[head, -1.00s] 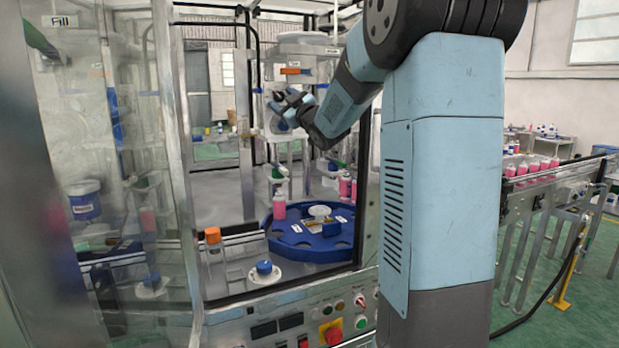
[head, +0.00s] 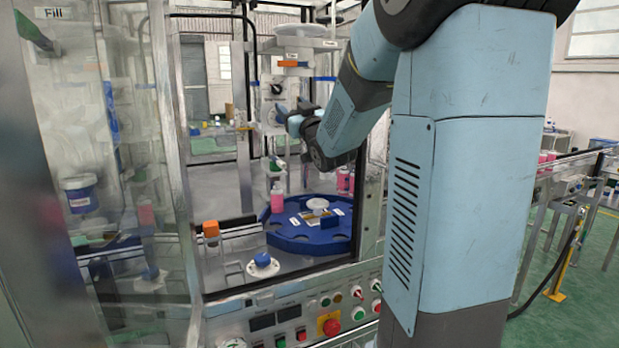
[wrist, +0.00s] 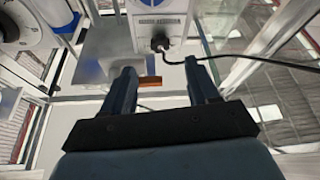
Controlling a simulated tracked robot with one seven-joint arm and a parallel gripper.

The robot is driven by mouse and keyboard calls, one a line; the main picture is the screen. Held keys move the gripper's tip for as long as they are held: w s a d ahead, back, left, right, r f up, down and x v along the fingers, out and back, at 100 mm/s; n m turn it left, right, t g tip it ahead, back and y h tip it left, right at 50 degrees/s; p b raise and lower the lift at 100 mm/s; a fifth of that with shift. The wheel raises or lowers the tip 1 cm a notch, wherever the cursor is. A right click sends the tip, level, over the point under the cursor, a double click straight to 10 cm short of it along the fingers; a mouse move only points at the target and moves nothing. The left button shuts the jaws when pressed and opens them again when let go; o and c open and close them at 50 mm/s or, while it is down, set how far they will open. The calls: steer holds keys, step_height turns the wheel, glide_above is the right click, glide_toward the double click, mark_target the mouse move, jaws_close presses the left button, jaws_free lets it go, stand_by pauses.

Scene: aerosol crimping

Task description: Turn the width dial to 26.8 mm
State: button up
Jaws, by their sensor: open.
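In the head view a white crimper head carries two dark round knobs, an upper one (head: 276,88) and a lower one partly behind my gripper. Their labels are too small to read, so I cannot tell which is the width dial. My gripper (head: 291,121) is in front of the lower knob; contact cannot be told. In the wrist view its two fingers stand apart with nothing between them (wrist: 162,75). Beyond them is a white box (wrist: 160,18) with a label and a black cable fitting. A white round dial with a dark centre (wrist: 20,22) is at the upper left.
Frame posts (head: 243,150) and a clear guard panel (head: 100,200) bound the left. A black cable (wrist: 255,61) runs right in the wrist view. The control panel (head: 300,318) is at the front.

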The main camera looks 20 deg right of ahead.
steer(key=s+a+f+m+g+h, duration=0.2)
steer(key=s+f+g, duration=0.3)
steer(key=s, duration=0.5)
steer(key=s+a+f+m+g+h, duration=0.1)
steer(key=s+a+f+g, duration=0.1)
steer(key=s+f+g, duration=0.4)
steer(key=shift+s+a+f+m+h, duration=0.2)
steer(key=shift+s+f+m+h, duration=0.4)
steer(key=shift+s, duration=1.45)
steer(key=shift+f, duration=0.2)
